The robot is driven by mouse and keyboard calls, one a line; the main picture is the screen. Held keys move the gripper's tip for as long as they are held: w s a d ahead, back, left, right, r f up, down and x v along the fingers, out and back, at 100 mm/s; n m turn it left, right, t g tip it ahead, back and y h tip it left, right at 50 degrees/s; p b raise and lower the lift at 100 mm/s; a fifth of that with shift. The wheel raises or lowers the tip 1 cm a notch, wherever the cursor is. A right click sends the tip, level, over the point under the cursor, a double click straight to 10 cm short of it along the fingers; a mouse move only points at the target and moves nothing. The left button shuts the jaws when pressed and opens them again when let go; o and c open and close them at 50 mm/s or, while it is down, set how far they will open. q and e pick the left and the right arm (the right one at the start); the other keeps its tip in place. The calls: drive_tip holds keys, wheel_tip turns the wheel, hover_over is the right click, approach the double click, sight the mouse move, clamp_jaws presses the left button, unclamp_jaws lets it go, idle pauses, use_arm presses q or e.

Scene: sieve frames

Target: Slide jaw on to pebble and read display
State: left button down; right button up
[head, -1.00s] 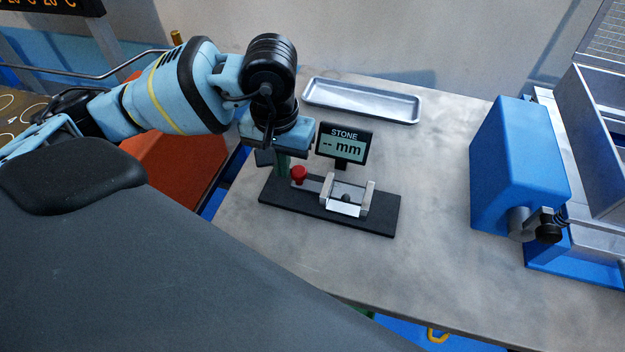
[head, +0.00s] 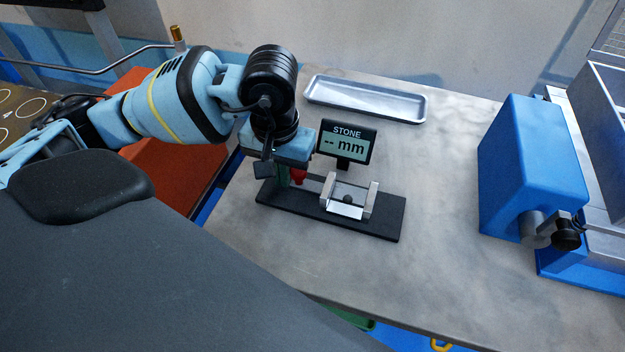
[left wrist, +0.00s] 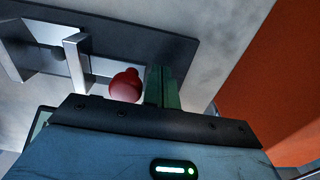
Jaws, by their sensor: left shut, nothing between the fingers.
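The measuring gauge has a black base (head: 385,225). A silver jaw (head: 327,188) with a red knob (head: 298,176) stands on its left, and another silver jaw (head: 371,201) on its right. A dark pebble (head: 347,199) lies between them, with a gap visible on both sides. The display (head: 345,147) reads "STONE -- mm". My left gripper (head: 283,180) is shut and empty, its green fingers pointing down at the knob's left. In the left wrist view, the fingers (left wrist: 162,88) are right beside the knob (left wrist: 125,86); I cannot tell whether they touch. My right gripper is out of view.
An empty metal tray (head: 366,98) lies behind the display. A blue machine (head: 530,165) with a dark side knob stands at the right. The grey table (head: 430,270) is clear in front of the gauge and between it and the machine.

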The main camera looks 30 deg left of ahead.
sight(309, 185)
use_arm(q)
drive_tip(key=shift+w+d, duration=0.1)
drive_tip(key=shift+d, duration=0.35)
idle(0.5)
drive_tip(key=shift+w+d, duration=0.1)
drive_tip(key=shift+d, duration=0.65)
drive_tip(key=shift+w+d, duration=0.2)
drive_tip(key=shift+d, duration=0.4)
drive_tip(key=shift+w+d, duration=0.1)
drive_tip(key=shift+d, duration=0.45)
idle(0.4)
drive_tip(key=shift+d, duration=0.1)
idle(0.7)
